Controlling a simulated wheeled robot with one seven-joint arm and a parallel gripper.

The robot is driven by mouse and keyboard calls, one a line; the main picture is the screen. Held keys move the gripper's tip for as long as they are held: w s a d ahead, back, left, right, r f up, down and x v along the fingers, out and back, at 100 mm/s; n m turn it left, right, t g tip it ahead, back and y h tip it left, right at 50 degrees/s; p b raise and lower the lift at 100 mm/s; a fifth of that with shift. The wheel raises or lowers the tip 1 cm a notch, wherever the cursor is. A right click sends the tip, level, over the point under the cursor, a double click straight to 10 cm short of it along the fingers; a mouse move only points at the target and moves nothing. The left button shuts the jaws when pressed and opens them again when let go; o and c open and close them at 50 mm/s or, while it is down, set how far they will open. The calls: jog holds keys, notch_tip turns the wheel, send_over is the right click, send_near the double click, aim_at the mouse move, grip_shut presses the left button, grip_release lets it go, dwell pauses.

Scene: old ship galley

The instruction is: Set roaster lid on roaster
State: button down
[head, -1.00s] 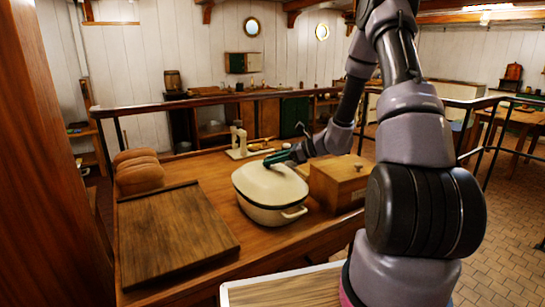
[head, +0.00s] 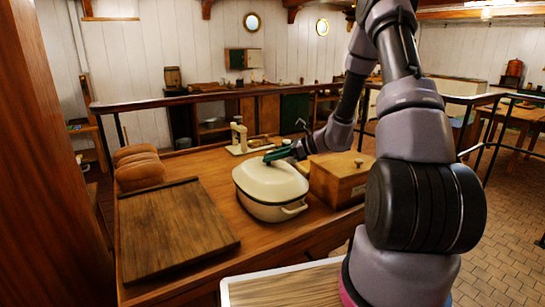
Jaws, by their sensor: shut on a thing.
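The cream roaster (head: 266,210) stands on the wooden counter, with a handle at its front right. The cream roaster lid (head: 265,184) sits over its opening, with a dark line along the rim between them. I cannot tell from this distance whether the lid is fully seated all round. My gripper (head: 277,155) is at the top of the lid, shut on its handle, which is mostly hidden by the green fingers.
A wooden box (head: 341,177) stands close to the right of the roaster. A cutting board (head: 176,229) lies to the left, with a bread loaf (head: 138,168) behind it. A cream stand-like device (head: 239,137) is behind the roaster. Bare counter (head: 205,165) shows between loaf and roaster.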

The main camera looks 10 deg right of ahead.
jog(key=shift+f, duration=0.4)
dwell(0.3)
jog(key=shift+c, duration=1.9)
grip_release()
jog(key=shift+r, duration=4)
